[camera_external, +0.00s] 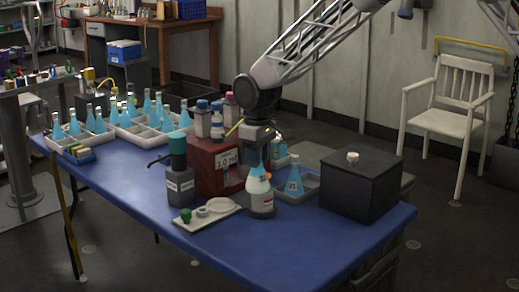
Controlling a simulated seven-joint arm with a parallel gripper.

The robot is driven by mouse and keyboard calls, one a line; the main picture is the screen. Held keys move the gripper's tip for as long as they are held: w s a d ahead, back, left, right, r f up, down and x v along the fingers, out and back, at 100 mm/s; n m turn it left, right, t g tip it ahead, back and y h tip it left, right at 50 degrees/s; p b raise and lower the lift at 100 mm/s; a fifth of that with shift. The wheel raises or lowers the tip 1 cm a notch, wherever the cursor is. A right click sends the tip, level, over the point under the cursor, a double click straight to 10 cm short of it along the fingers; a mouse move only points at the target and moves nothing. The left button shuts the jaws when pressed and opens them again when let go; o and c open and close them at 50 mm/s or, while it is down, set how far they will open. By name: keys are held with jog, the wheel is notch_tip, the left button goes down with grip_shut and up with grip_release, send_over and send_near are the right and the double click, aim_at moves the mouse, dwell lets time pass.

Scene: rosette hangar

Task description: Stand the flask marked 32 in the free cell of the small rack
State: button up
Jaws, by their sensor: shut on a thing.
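My gripper (259,153) points down over the middle of the blue table and is shut on the neck of a conical flask (257,181) with light blue liquid. The held flask hangs in front of the small grey rack (311,190) or at its left end; the depth is hard to judge. I cannot read its mark. Another blue flask (294,182) with a label stands in the rack's right part. More blue glass shows behind, partly hidden by my gripper. The rack's left part is hidden, so its free cell cannot be made out.
A black box (361,185) stands right of the rack, a red box (213,166) left. A dark bottle (180,184) and a tray (206,218) are nearby. Large racks (155,139) hold several flasks.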

jog(key=w+r, duration=0.7)
jog(key=r, duration=0.3)
jog(key=w+d+r, duration=0.5)
jog(key=w+d, duration=0.1)
jog(key=w, duration=0.3)
jog(key=w+d+f+n, duration=0.1)
jog(key=w+d+f, duration=0.1)
jog(key=d+f, duration=0.3)
jog(key=w+d+f+n, duration=0.1)
jog(key=w+d+f, duration=0.2)
jog(key=d+f, duration=0.3)
notch_tip(320, 180, down, 4)
jog(key=shift+w+r, duration=0.15)
jog(key=shift+w, duration=0.2)
jog(key=shift+d, duration=0.1)
notch_tip(320, 180, down, 6)
jog(key=shift+f, duration=2)
